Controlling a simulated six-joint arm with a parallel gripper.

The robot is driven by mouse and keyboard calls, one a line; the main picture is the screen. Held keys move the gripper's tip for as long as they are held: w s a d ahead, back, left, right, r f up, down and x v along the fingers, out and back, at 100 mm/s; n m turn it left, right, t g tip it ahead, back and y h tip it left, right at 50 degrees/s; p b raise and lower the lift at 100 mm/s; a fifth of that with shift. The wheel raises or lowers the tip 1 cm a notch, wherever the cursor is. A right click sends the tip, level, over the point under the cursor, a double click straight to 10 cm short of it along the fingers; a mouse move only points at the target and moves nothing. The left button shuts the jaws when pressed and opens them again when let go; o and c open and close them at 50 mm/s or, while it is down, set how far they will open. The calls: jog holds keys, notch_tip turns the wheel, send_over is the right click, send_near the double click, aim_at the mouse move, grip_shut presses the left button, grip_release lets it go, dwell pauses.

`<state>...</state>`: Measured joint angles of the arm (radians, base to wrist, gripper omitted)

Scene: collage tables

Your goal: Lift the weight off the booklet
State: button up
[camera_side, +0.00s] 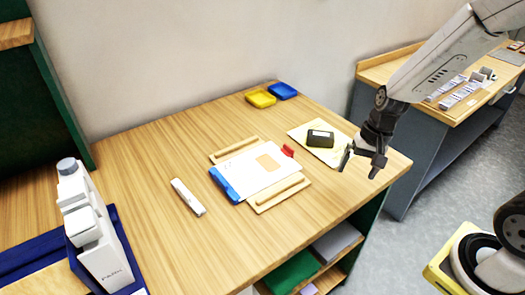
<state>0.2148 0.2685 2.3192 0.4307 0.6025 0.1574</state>
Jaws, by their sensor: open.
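A pale yellow booklet (338,154) lies flat on the right part of the wooden table. A small black block with a light label on top, which looks like the weight (320,138), rests on the booklet. My gripper (359,169) is open and empty. In the picture it is right of and below the weight, near the table's right edge, and its left finger overlaps the booklet's right side. It looks raised above the table, though its height is hard to tell. The weight is in full view; nothing touches it except the booklet beneath.
A white sheet (240,172) lies between wooden bars, with a blue clamp (224,186) and a red piece (288,150) at its edges. A white stick (188,197) lies left of it. Yellow (260,98) and blue (283,91) trays sit at the back. A white device (95,235) stands at left.

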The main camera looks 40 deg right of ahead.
aim_at(322, 134)
jog(key=w+d+m+y, duration=0.1)
jog(key=w+m, duration=0.1)
jog(key=m, duration=0.1)
jog(key=w+d+f+m+t+y, duration=0.1)
jog(key=w+d+m+y, duration=0.1)
jog(key=w+m, duration=0.1)
jog(key=w+d+f+m+t+y, duration=0.1)
jog(key=w+d+m, duration=0.1)
jog(key=m, duration=0.1)
jog(key=shift+w+f+m+y, duration=0.15)
jog(key=shift+m+y, duration=0.25)
jog(key=w+d+m+t, duration=0.2)
jog(key=d+m, duration=0.1)
jog(key=w+d+m+t+y, duration=0.1)
jog(key=w+d+m+t, duration=0.1)
jog(key=d+m, duration=0.1)
jog(key=w+d+m+t+y, duration=0.1)
jog(key=w+d+m+t, duration=0.1)
jog(key=d+t, duration=0.1)
jog(key=shift+w+d+f+m, duration=0.2)
jog(key=shift+d, duration=0.2)
jog(key=shift+w+d+f+m, duration=0.15)
jog(key=shift+d+m, duration=0.05)
jog(key=shift+d, duration=0.2)
jog(key=shift+x, duration=1.35)
jog(key=shift+x, duration=2.6)
jog(key=shift+s+a, duration=0.1)
jog(key=shift+s, duration=0.05)
jog(key=shift+r, duration=0.1)
grip_shut()
